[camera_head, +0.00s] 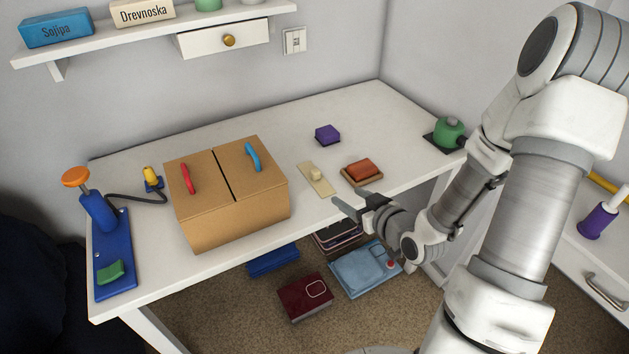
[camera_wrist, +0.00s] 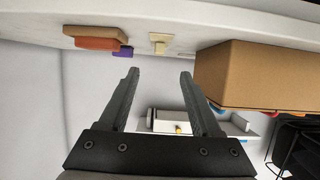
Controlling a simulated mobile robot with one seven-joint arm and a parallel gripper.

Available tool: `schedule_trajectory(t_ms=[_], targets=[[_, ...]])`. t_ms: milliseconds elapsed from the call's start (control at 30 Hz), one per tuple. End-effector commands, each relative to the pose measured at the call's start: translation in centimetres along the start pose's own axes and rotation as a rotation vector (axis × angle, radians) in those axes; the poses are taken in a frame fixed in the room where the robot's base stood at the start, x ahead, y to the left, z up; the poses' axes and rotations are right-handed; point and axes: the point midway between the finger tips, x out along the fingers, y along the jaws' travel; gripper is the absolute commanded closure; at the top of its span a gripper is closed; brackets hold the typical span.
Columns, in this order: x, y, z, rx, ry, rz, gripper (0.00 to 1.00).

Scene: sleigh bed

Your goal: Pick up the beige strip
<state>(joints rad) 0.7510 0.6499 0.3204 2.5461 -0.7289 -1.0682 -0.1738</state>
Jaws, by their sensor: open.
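The beige strip (camera_head: 318,183) lies flat on the white table, near its front edge, with a small raised block on top. It stands between the brown box and the orange-brown block. In the wrist view, which is upside down, the strip (camera_wrist: 159,37) shows at the top middle, ahead of and between the fingers. My gripper (camera_head: 350,206) is at the table's front edge, in front and to the right of the strip and apart from it. In the wrist view my gripper (camera_wrist: 159,73) is open, with nothing between its fingers.
The brown two-lid box (camera_head: 228,193) stands close left of the strip. An orange block on a brown base (camera_head: 362,171) is close right, and a purple block (camera_head: 327,134) lies behind. The white table (camera_head: 250,115) is clear at the back. Several folded items lie on the floor below.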

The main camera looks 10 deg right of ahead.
Motion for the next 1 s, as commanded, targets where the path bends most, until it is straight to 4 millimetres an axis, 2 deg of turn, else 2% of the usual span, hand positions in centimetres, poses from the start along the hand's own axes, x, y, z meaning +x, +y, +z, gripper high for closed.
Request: schedule_trajectory(t_ms=[200,400,600,867,1000], targets=[[2.2,0.0,0.4,-0.004,0.002,0.000,0.35],[6.8,-0.1,0.1,-0.001,-0.001,-0.003,0.35],[10.3,-0.1,0.0,-0.001,-0.001,-0.001,0.35],[12.2,0.0,-0.3,-0.003,-0.001,0.000,0.35],[14.2,-0.1,-0.9,-0.002,-0.001,-0.001,0.35]])
